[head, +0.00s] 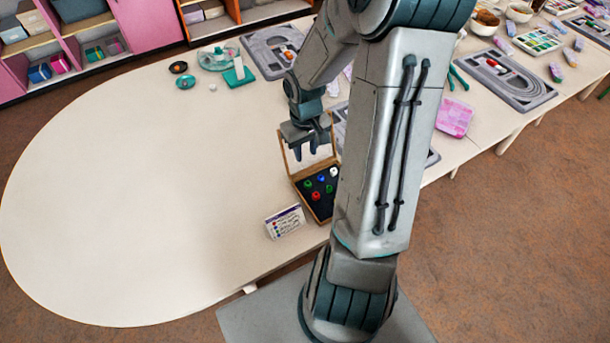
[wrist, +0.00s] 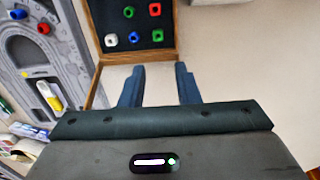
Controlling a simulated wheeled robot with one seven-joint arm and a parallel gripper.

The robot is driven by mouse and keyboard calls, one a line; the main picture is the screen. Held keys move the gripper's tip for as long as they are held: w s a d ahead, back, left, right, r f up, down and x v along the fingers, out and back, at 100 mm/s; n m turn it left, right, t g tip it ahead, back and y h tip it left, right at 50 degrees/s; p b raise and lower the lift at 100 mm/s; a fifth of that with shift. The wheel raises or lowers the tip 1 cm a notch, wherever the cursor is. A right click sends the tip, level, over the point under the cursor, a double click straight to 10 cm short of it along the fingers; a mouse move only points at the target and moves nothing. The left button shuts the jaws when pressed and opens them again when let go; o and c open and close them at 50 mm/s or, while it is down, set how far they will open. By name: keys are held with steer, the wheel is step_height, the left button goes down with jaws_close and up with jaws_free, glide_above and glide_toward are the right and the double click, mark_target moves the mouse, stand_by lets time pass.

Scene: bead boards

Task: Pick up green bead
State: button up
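A green bead (head: 329,189) sits in a dark-lined wooden box (head: 297,184) with other beads. It also shows in the wrist view (wrist: 129,12) near the top edge, left of a red bead (wrist: 154,9). In the head view my gripper (head: 305,155) hangs by the box's raised lid, apart from the beads.
The lid frame (head: 283,152) stands up at the box's far side. A small printed card (head: 285,221) stands left of the box. Grey bead boards (head: 268,50) lie farther back. The table's left part (head: 130,190) is clear. My arm hides some of the right.

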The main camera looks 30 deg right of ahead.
steer(key=b, duration=0.1)
glide_above(306, 183)
step_height(306, 183, down, 9)
steer(key=shift+f, duration=0.1)
steer(key=shift+s+d+f, duration=0.15)
steer(key=shift+f, duration=2.4)
steer(key=shift+c, duration=0.3)
jaws_close()
